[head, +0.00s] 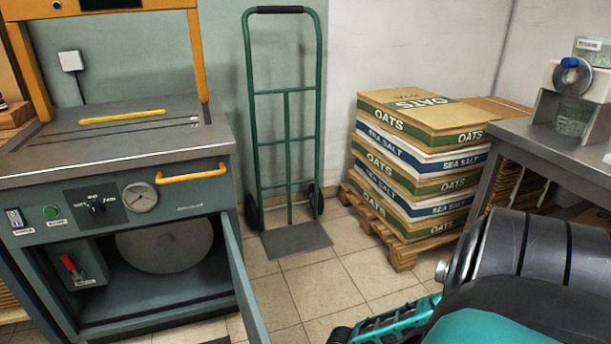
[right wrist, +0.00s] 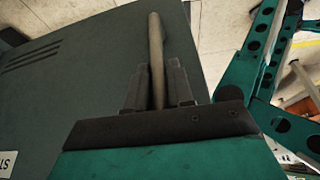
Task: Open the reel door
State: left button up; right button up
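The reel door (head: 246,285) stands swung out from the right side of the grey-green machine cabinet (head: 190,178), seen nearly edge-on in the head view. The compartment behind it is exposed, with a round pale reel (head: 165,246) inside. In the right wrist view, the grey-green door panel (right wrist: 75,75) has vent slots and a tan bar handle (right wrist: 155,45). My right gripper (right wrist: 158,80) has a finger on each side of this handle and appears closed on it. In the head view the right gripper is hidden; only my arm shows at lower right. My left gripper is not in view.
A green hand truck (head: 287,140) stands against the wall right of the cabinet. Stacked oats and sea salt sacks (head: 420,160) sit on a wooden pallet (head: 395,245). A grey table (head: 550,145) is at right. Tiled floor (head: 325,285) is clear between door and pallet.

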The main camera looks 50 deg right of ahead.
jog(key=o, duration=0.3)
pick_arm(q)
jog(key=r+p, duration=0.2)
jog(key=p, duration=0.1)
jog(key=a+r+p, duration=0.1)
jog(key=p, duration=0.1)
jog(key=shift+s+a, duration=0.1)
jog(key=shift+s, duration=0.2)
pick_arm(e)
jog(key=v, duration=1.3)
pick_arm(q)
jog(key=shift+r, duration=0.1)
pick_arm(e)
jog(key=shift+a, duration=0.1)
